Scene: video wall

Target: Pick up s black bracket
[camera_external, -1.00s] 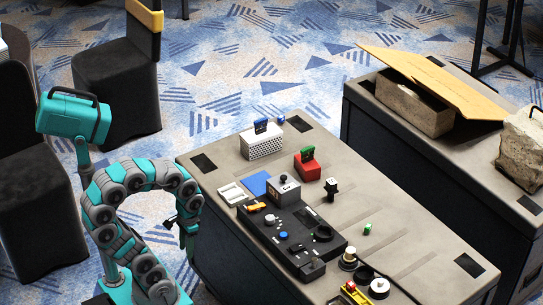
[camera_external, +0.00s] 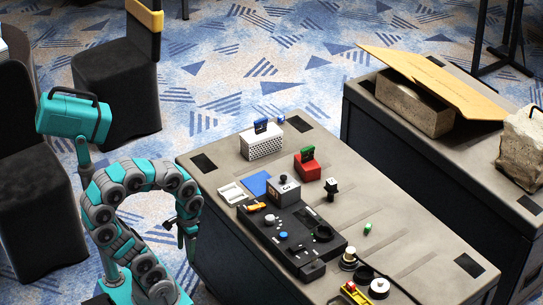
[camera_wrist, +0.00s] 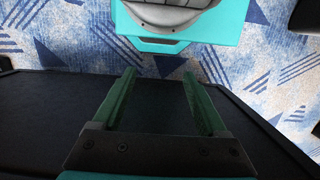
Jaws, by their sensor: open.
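My gripper (camera_external: 189,238) hangs pointing down just off the left side of the table (camera_external: 385,210). In the wrist view its two green fingers (camera_wrist: 163,88) are apart with nothing between them. A small black upright piece (camera_external: 331,190) with a pale top stands on the table right of the middle. It may be the black bracket, but it is too small to be sure. A long black panel (camera_external: 270,232) with knobs and buttons lies along the table's near left part. No bracket shows in the wrist view.
The table also holds a white perforated box (camera_external: 262,146), a red block (camera_external: 307,170), a grey box (camera_external: 284,195), a blue pad (camera_external: 257,184), a white tray (camera_external: 231,195) and a small green cylinder (camera_external: 367,228). The right side is fairly clear. A second table stands behind.

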